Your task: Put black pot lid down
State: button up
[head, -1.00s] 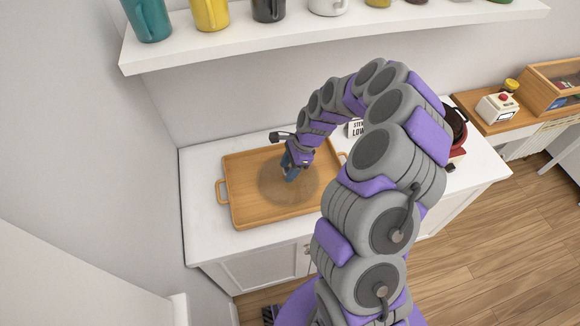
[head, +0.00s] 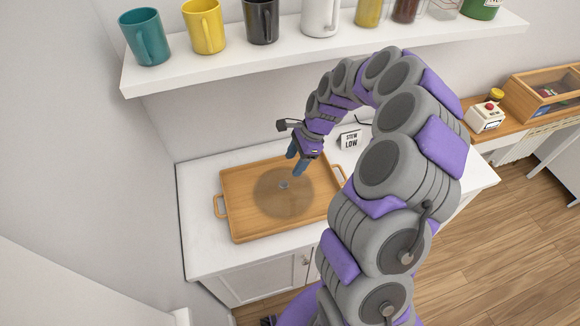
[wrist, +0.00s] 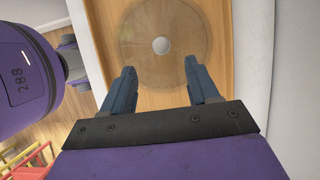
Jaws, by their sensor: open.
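The pot lid (head: 268,200) lies on the wooden tray (head: 232,226). It looks like a see-through brownish disc with a small grey knob, not clearly black. In the wrist view the lid (wrist: 190,65) lies flat on the tray beyond my fingertips, its knob at the middle. My gripper (head: 298,166) is above the tray, at the back right of the knob and apart from it. In the wrist view my gripper (wrist: 160,80) has its two blue fingers wide apart with nothing between them.
The tray stands on a white counter (head: 200,250). A "STEW LOW" sign (head: 350,139) stands behind it. A shelf of mugs (head: 330,50) hangs above. A white box with a red button (head: 487,117) is on the wooden counter at right.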

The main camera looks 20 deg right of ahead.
jog(key=s+a+r+n+g+h, duration=0.1)
jog(key=s+a+r+n, duration=0.35)
jog(key=s+r, duration=0.25)
jog(key=s+a+r+n+h, duration=0.1)
jog(key=s+a+r+n, duration=0.2)
jog(key=s+r+n, duration=0.35)
jog(key=s+d+r+n+h, duration=0.1)
jog(key=s+n, duration=0.2)
jog(key=s, duration=0.7)
jog(key=s+d+r+n+h, duration=0.1)
jog(key=s+n, duration=0.3)
jog(key=s, duration=0.6)
jog(key=shift+s+d+r+g+h, duration=0.3)
jog(key=shift+s+d+r+g, duration=0.1)
jog(key=shift+d+r, duration=0.1)
jog(key=shift+w, duration=0.1)
jog(key=shift+c, duration=0.2)
